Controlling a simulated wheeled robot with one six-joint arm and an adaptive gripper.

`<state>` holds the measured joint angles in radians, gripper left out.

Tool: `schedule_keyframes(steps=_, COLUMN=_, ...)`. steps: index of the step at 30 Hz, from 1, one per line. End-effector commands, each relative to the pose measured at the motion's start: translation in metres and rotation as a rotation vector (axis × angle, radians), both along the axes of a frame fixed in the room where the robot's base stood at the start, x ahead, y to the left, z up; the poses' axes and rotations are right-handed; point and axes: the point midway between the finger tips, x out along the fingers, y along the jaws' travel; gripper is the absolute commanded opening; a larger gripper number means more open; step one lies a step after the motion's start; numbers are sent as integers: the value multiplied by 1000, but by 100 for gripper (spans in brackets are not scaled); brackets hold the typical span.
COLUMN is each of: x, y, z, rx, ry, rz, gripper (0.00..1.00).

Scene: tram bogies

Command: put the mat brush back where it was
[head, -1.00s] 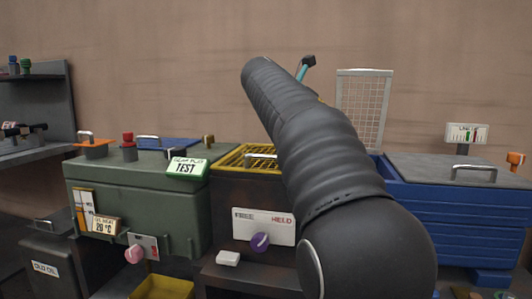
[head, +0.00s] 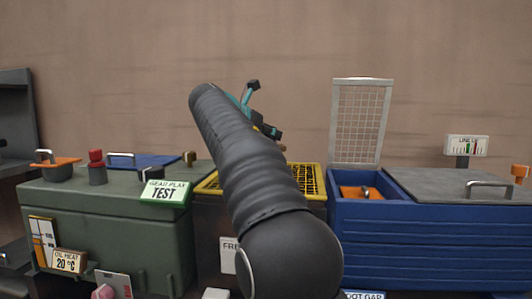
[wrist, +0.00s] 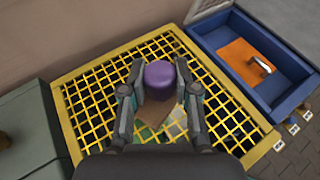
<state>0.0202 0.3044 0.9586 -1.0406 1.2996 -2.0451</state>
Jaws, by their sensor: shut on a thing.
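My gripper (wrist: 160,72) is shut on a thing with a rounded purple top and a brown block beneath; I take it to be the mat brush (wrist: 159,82). It is held above the yellow grid (wrist: 93,124), which tops a dark box; the gap to the grid is hard to judge. In the head view my gripper (head: 262,125) shows partly behind my dark arm, above the yellow grid (head: 312,180). There the brush is mostly hidden, with only a small brown bit (head: 281,147) showing at the fingertips.
Right of the grid is a blue box (head: 420,225) with an open compartment holding an orange plate (wrist: 237,62) with a handle. A wire mesh panel (head: 361,120) stands upright behind it.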

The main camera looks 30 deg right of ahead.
Motion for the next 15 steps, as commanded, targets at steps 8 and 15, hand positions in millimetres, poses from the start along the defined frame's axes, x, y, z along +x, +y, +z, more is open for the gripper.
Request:
schedule_keyframes(steps=8, x=10, y=4, z=-14, rx=0, ry=-1, rz=-3, gripper=0)
schedule_keyframes(steps=15, x=10, y=4, z=-46, rx=-1, ry=-1, rz=-2, gripper=0)
